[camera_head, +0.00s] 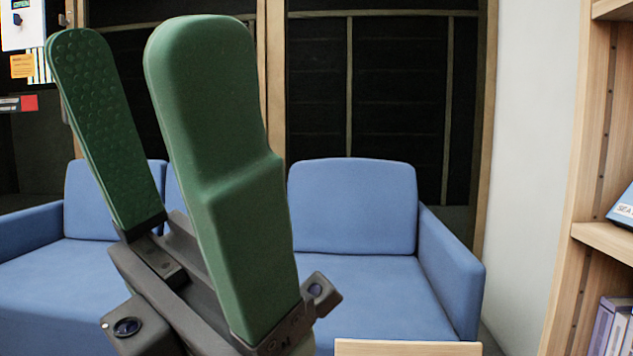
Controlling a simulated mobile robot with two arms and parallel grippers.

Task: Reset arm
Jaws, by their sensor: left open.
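My left gripper (112,50) is raised close in front of the head camera. Its two green fingers point up and lean to the left. The fingers stand apart with nothing between them. The grey gripper body shows below them at the bottom of the picture. My right gripper does not show.
A blue sofa (352,206) stands behind my left gripper, partly hidden by it. A wooden bookshelf (588,190) with books is at the right edge. A wooden edge (405,348) shows at the bottom. A pale wall (530,140) and dark wood-framed panels (400,100) stand behind.

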